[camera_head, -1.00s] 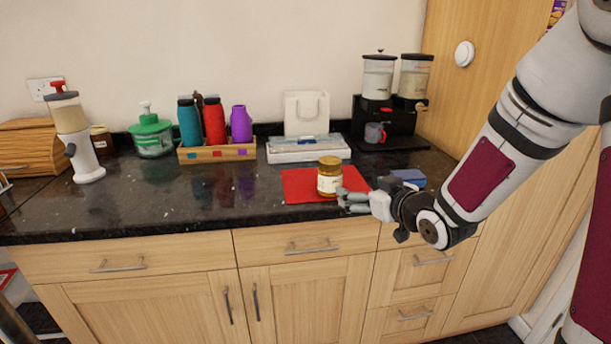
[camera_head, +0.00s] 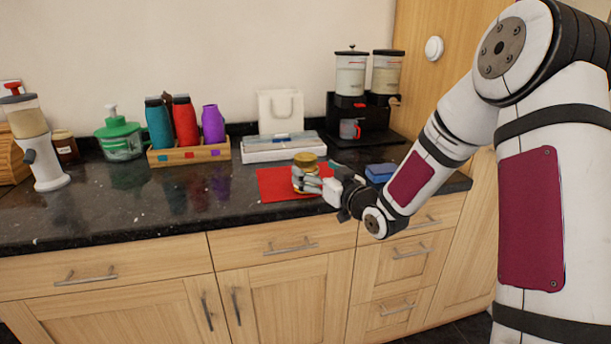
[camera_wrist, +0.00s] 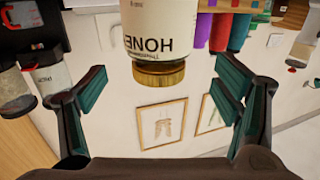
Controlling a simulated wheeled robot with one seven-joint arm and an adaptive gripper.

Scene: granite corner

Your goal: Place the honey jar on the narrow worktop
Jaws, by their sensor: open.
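The honey jar (camera_head: 304,161), with a gold lid and white label, stands upright on a red mat (camera_head: 272,184) on the dark granite worktop (camera_head: 140,215). In the wrist view the honey jar (camera_wrist: 160,30) appears upside down, lid lowest, between the spread fingers. My gripper (camera_head: 312,182) is open at the jar's front right and hides part of its body in the head view. In the wrist view my gripper (camera_wrist: 160,95) shows gaps on both sides of the jar. I cannot tell which surface is the narrow worktop.
A blue block (camera_head: 380,172) lies right of my gripper. Behind are a white box (camera_head: 283,150), a black dispenser (camera_head: 362,120) and a wooden rack (camera_head: 190,154) of bottles. A green pump pot (camera_head: 121,140) stands farther left. The worktop's left front is clear.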

